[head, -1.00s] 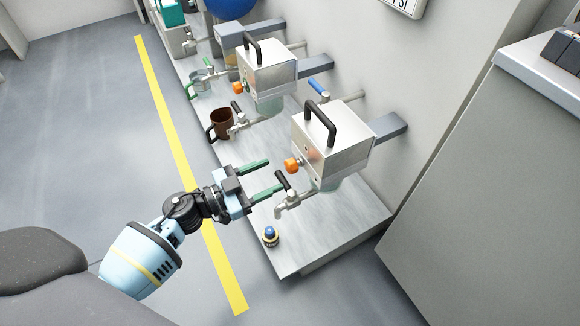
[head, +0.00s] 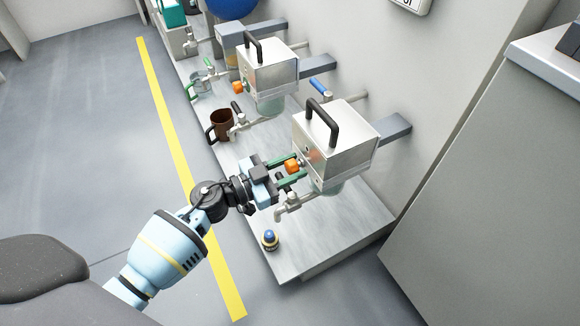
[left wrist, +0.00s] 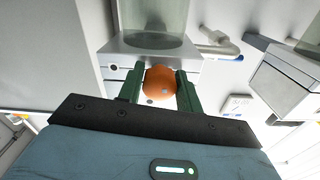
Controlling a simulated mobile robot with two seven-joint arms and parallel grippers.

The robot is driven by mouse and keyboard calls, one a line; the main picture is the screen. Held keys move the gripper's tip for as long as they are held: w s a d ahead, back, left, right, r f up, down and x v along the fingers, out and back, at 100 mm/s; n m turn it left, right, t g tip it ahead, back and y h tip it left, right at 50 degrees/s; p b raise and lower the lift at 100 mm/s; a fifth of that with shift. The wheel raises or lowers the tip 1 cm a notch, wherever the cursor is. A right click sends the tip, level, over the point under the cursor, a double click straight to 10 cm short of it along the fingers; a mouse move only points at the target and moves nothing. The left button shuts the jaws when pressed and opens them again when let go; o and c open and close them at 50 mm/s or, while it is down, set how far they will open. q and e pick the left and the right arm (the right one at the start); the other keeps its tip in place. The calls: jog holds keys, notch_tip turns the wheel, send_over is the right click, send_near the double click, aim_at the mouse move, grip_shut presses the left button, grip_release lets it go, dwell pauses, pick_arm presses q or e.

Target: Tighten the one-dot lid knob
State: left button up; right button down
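The orange lid knob (head: 291,165) sits on the front face of the nearest metal press box (head: 333,150). My left gripper (head: 288,168) has its two green fingers on either side of this knob. In the left wrist view the orange knob (left wrist: 160,84) fills the space between the fingers, and they appear to touch its sides. A small spot shows on the knob. The dot marking on the lid is too small to read for certain. Another orange knob (head: 238,88) is on the press box (head: 267,66) farther back. My right gripper is not in view.
A metal tap (head: 290,203) is just below the gripper. A blue-topped button (head: 269,237) stands on the bench (head: 330,236) near its front edge. A brown mug (head: 221,124) stands farther back. The floor left of the bench is clear.

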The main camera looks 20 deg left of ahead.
pick_arm(q)
jog(key=c, duration=0.5)
jog(key=shift+o, duration=0.2)
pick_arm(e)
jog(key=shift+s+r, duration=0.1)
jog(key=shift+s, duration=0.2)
pick_arm(q)
jog(key=shift+m, duration=0.3)
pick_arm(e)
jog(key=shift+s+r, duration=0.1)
